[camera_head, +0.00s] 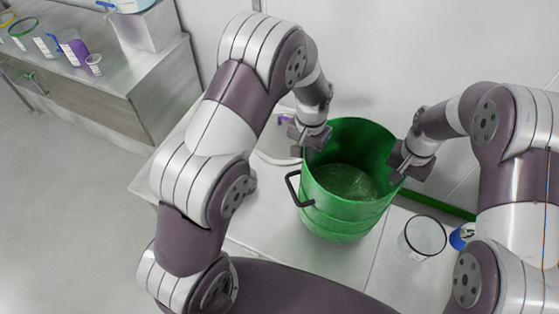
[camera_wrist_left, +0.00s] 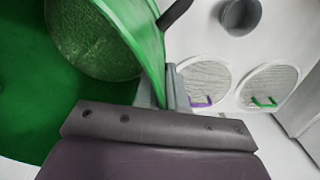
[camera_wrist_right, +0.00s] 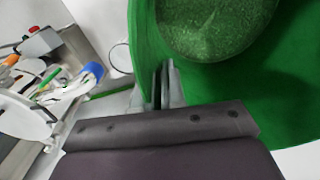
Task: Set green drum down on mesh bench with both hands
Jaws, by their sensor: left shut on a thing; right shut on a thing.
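The green drum (camera_head: 343,222) is open-topped and roughly upright in the middle of the head view, with a black side handle and a textured green fill inside. The pale bench (camera_head: 255,222) lies beneath it; whether the drum's base touches the bench I cannot tell. My left gripper (camera_head: 308,140) is shut on the drum's rim at its left far side, and the green wall shows at its fingers in the left wrist view (camera_wrist_left: 165,88). My right gripper (camera_head: 402,167) is shut on the rim at the right side, also seen in the right wrist view (camera_wrist_right: 165,88).
A clear dark-rimmed beaker (camera_head: 424,238) and a blue item (camera_head: 461,237) stand right of the drum. Round mesh discs with a purple handle (camera_wrist_left: 203,84) and a green handle (camera_wrist_left: 268,90) lie nearby. A cabinet (camera_head: 130,75) with containers stands back left. A wall is behind.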

